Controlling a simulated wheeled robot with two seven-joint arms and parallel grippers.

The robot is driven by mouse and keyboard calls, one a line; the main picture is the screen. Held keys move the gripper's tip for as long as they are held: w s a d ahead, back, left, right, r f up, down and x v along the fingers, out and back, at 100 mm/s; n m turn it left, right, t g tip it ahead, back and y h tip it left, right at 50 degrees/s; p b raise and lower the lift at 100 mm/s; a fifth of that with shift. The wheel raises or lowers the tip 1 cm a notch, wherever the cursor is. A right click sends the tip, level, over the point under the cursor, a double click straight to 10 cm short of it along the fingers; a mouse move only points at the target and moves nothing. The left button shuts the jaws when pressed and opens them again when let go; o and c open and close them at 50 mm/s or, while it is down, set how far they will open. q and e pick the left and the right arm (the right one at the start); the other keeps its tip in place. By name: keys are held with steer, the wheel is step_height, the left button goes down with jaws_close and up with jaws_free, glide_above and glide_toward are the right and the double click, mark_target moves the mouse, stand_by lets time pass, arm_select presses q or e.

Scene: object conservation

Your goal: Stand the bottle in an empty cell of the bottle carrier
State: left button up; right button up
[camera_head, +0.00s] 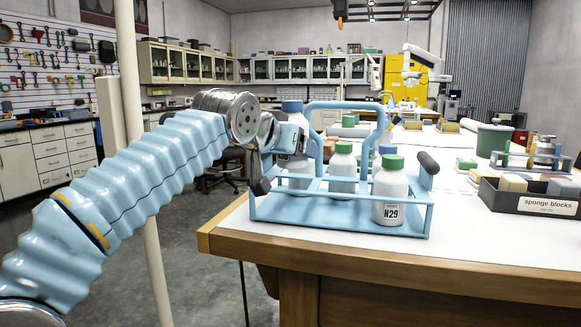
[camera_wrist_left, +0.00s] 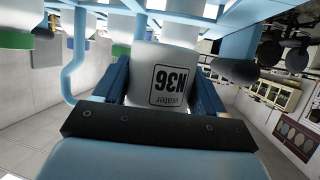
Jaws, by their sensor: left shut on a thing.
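The held bottle, white with a blue cap (camera_head: 291,106), is upright at the back left of the light blue bottle carrier (camera_head: 340,212). A green-capped bottle (camera_head: 343,170) stands in the middle, and a green-capped bottle marked N29 (camera_head: 389,195) at the front right. My right gripper is not in view.
The carrier's tall handle (camera_head: 345,104) rises beside the held bottle, and a black grip (camera_head: 428,162) sticks out at its right. The carrier stands near the table's (camera_head: 400,258) left edge. A sponge box (camera_head: 530,200) is at the right, with clear tabletop between.

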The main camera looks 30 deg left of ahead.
mark_target(290, 165)
arm_select(q)
steer(key=f, duration=0.3)
steer(key=shift+a+f, duration=0.25)
steer(key=shift+f+b, duration=0.65)
steer(key=shift+b, duration=0.15)
steer(key=o, duration=0.9)
steer(key=shift+c, duration=0.2)
steer(key=shift+r, duration=0.1)
